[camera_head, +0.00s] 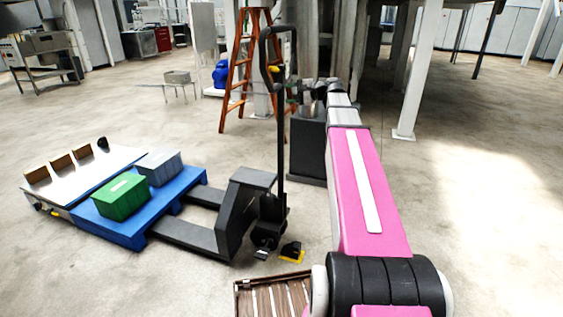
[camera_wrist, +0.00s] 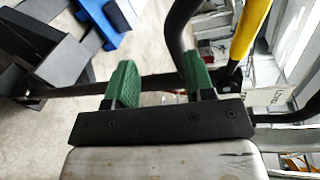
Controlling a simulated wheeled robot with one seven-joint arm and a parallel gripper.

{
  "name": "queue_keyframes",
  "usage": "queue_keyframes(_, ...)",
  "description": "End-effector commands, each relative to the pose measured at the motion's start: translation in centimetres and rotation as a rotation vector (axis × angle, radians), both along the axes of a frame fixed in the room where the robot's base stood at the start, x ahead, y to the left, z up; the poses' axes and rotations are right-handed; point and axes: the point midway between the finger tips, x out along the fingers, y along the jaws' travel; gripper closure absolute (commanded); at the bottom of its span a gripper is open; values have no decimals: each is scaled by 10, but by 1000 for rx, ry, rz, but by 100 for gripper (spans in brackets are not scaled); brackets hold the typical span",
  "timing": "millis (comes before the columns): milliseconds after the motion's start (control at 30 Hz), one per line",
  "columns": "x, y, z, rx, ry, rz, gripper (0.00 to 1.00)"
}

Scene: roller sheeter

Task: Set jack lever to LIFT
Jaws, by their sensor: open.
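The pallet jack (camera_head: 235,205) stands on the floor with its forks in a blue pallet (camera_head: 120,225). Its dark upright handle (camera_head: 281,140) ends in a loop at the top. A yellow lever (camera_head: 274,69) sits inside the loop. In the wrist view the yellow lever (camera_wrist: 250,30) is at upper right, beyond and to the right of my gripper (camera_wrist: 160,72). The green fingers are apart, with nothing seen gripped. The dark handle shaft (camera_wrist: 70,90) runs across behind them. In the head view my gripper (camera_head: 308,92) is just right of the handle; its fingers are too small to judge there.
A green box (camera_head: 121,197) and a grey box (camera_head: 160,167) rest on the pallet. An orange ladder (camera_head: 238,75) stands behind the handle. A dark pedestal (camera_head: 306,150) is close behind my arm. A slatted brown crate (camera_head: 270,297) lies in front. Floor at right is clear.

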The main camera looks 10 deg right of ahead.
Motion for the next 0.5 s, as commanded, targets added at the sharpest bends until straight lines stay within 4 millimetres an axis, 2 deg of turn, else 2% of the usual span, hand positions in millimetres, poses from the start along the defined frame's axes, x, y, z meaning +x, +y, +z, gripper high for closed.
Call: queue_keyframes(500, -22, 24, -83, -199, 56, 23, 51)
